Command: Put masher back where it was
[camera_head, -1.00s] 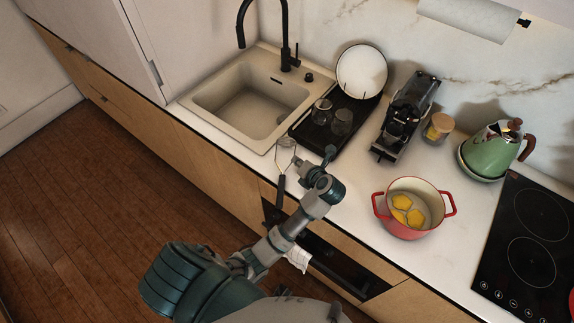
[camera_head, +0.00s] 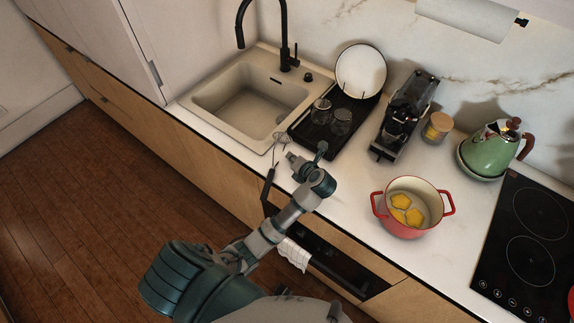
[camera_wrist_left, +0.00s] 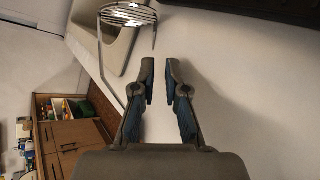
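The masher has a wire head (camera_head: 280,138) near the front right corner of the sink and a dark handle (camera_head: 267,186) that overlaps the counter's front edge. Its wire head also shows at the top of the left wrist view (camera_wrist_left: 128,14). My left gripper (camera_head: 306,156) is over the counter just right of the masher and apart from it. In the left wrist view its two fingers (camera_wrist_left: 159,82) stand a little apart with nothing between them. Whether the masher rests fully on the counter I cannot tell. My right gripper is not in view.
A red pot (camera_head: 408,222) with yellow pieces stands right of my arm. A black drying tray (camera_head: 306,134) with glasses and a plate lies behind the gripper. A coffee machine (camera_head: 404,112), jar (camera_head: 437,127) and green kettle (camera_head: 489,152) stand behind. The counter left of the pot is clear.

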